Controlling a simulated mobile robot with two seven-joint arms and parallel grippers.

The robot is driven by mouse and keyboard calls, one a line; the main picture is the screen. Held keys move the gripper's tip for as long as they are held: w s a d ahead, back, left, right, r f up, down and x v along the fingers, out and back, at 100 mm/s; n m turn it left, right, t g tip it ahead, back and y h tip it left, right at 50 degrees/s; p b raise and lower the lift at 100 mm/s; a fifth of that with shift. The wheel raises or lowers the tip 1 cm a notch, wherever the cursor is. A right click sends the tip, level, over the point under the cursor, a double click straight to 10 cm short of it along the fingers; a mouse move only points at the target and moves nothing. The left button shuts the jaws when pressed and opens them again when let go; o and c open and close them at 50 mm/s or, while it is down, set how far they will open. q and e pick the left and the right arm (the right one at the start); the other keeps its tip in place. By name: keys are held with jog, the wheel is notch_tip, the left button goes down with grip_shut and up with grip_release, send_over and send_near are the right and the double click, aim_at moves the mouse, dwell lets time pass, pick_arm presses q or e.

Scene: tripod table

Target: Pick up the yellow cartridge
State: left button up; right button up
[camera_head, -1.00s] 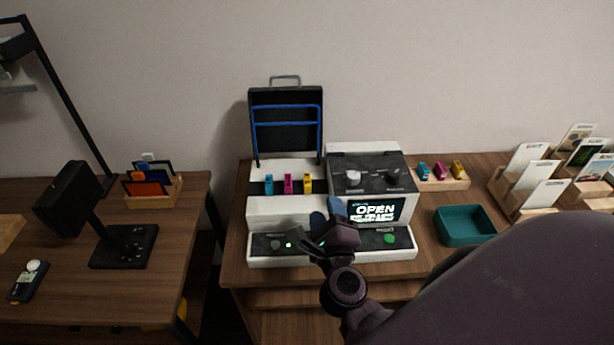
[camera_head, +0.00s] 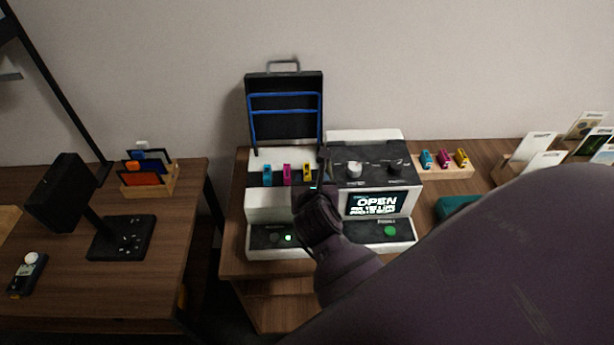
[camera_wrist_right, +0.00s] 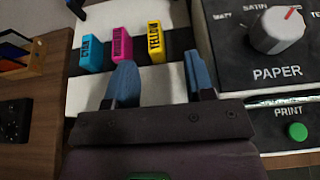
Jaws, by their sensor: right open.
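The yellow cartridge (camera_head: 307,172) stands in the printer's open cartridge bay, right of the magenta (camera_head: 287,174) and cyan (camera_head: 267,175) ones. In the right wrist view the yellow cartridge (camera_wrist_right: 156,44) is labelled YELLOW and lies just beyond my fingertips, between their lines but nearer the left finger. My right gripper (camera_wrist_right: 160,72) is open and empty, with blue fingers apart. In the head view my right gripper (camera_head: 316,188) is at the front of the bay, just below the yellow cartridge; its fingers are mostly hidden there. My left gripper is not in view.
The printer's raised lid (camera_head: 285,108) stands behind the bay. The control panel with the paper knob (camera_wrist_right: 277,32) is close on the right. A wooden holder (camera_head: 446,173) with three more cartridges and a teal tray (camera_head: 453,206) are farther right.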

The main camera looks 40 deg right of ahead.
aim_at(307, 172)
jog(key=shift+a+x, duration=0.2)
jog(key=shift+x, duration=1.35)
jog(key=shift+a+x, duration=0.2)
jog(key=shift+x, duration=1.35)
jog(key=shift+w+f, duration=0.1)
jog(key=shift+f, duration=0.05)
jog(key=shift+c, duration=0.2)
grip_shut()
